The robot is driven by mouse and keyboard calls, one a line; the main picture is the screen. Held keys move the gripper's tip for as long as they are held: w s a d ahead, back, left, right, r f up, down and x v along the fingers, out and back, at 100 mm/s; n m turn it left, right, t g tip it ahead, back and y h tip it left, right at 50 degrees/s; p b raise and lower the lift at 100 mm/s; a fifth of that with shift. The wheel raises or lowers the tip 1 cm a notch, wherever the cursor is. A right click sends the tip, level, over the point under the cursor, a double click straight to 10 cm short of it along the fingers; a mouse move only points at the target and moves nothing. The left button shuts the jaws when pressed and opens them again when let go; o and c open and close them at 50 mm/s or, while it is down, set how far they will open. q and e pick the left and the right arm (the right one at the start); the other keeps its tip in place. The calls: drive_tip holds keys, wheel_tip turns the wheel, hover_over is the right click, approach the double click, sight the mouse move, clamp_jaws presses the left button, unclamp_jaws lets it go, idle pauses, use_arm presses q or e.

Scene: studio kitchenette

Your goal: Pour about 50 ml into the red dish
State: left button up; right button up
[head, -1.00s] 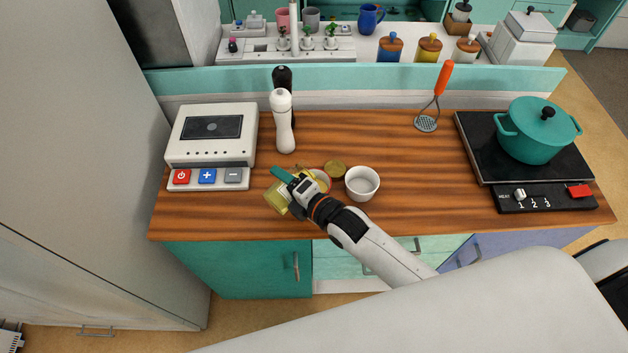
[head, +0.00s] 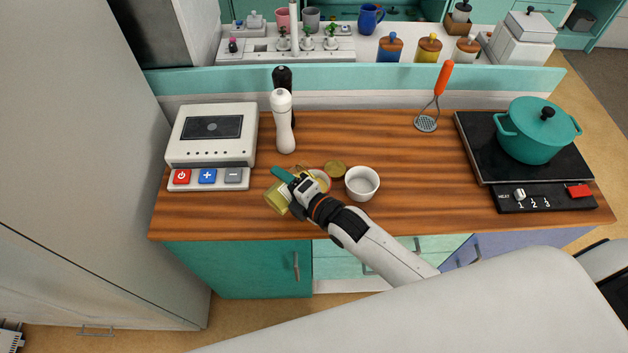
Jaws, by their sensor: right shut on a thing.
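My right gripper (head: 291,187) is shut on a yellow, see-through container (head: 277,199) and holds it over the wooden counter, left of the white cup. The container looks tilted, and the gripper covers part of it. The red dish (head: 328,182) shows only as a red rim with a pale inside, just right of the gripper and partly hidden by it. I cannot tell whether anything is flowing or how much is in the dish. My left gripper is not in view.
A round gold-brown lid (head: 335,169) and a white cup (head: 362,183) are close beside the dish. A white mill (head: 283,122) stands behind, and a white button appliance (head: 212,137) is left. The wooden counter (head: 430,175) is clear between cup and stove.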

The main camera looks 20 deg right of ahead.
idle(0.3)
drive_tip(key=shift+a+r+n+b, duration=0.15)
drive_tip(key=shift+n+b, duration=0.25)
drive_tip(key=shift+b, duration=0.05)
drive_tip(key=shift+r+n+t+h, duration=0.3)
drive_tip(key=shift+n+h, duration=0.1)
drive_tip(key=shift+n, duration=0.7)
drive_tip(key=shift+d+r+n+t, duration=0.2)
drive_tip(key=shift+n+t, duration=0.1)
drive_tip(key=shift+n, duration=0.3)
drive_tip(key=shift+h+p, duration=0.3)
